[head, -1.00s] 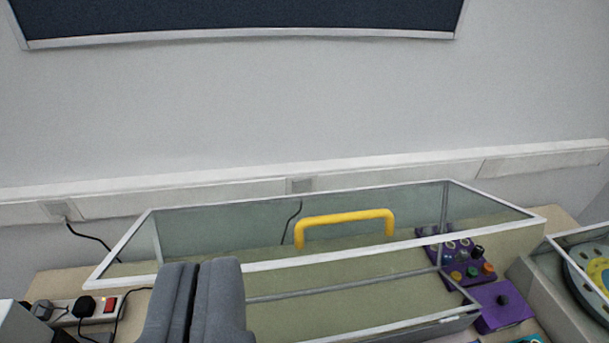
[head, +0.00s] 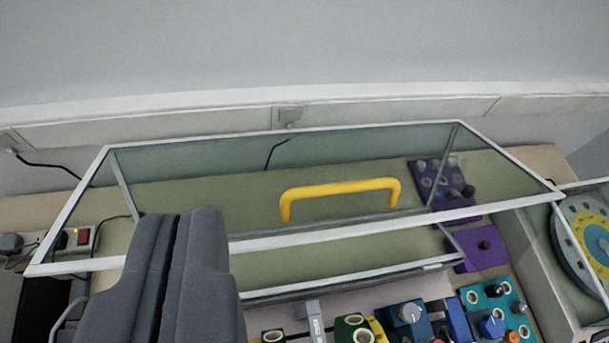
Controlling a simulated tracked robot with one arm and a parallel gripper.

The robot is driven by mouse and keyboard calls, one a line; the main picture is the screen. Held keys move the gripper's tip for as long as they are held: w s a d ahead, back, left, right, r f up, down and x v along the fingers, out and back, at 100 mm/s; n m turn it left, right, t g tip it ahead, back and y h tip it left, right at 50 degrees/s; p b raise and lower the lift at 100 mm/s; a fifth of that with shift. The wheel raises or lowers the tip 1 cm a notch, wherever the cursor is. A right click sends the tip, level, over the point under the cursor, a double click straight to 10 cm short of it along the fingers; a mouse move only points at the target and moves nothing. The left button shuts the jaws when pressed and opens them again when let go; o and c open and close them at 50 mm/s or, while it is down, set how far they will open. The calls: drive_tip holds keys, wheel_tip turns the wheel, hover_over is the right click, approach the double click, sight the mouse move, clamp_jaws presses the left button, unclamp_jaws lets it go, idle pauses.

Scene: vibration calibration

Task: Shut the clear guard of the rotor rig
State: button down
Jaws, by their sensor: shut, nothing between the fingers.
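The clear guard (head: 108,165) is a glass panelled cover with pale frame edges, spanning the middle of the head view. A yellow handle (head: 340,188) shows in the middle of it. The guard's near frame edge sits apart from a lower grey frame (head: 350,279), so the guard looks raised; its exact angle is hard to tell. The rotor itself cannot be made out. My gripper (head: 179,216) is shut and empty, at the lower left, in front of the guard's near edge and left of the handle. It hides part of that edge; contact cannot be told.
Purple control boxes (head: 483,249) sit at the guard's right end. Teal and blue units with knobs (head: 494,305) line the front right. A round dial rig (head: 590,235) stands far right. A power strip with a red switch (head: 83,237) and cables is at left. The wall is behind.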

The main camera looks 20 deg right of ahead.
drive_tip(key=w+d+f+g+p, duration=0.4)
drive_tip(key=w+f, duration=0.1)
drive_tip(key=w, duration=0.5)
drive_tip(key=g+p, duration=0.3)
drive_tip(key=p, duration=0.1)
hover_over(296, 203)
wheel_tip(296, 203, down, 9)
drive_tip(key=x, duration=0.2)
drive_tip(key=p+x, duration=0.1)
drive_tip(key=x, duration=0.2)
drive_tip(key=p+x, duration=0.1)
drive_tip(key=x, duration=0.2)
drive_tip(key=shift+w, duration=0.35)
drive_tip(key=shift+s+f, duration=0.1)
drive_tip(key=shift+s, duration=0.9)
drive_tip(key=shift+s+f+p, duration=0.25)
drive_tip(key=shift+s+p, duration=0.25)
drive_tip(key=shift+s, duration=0.45)
drive_tip(key=shift+s, duration=0.15)
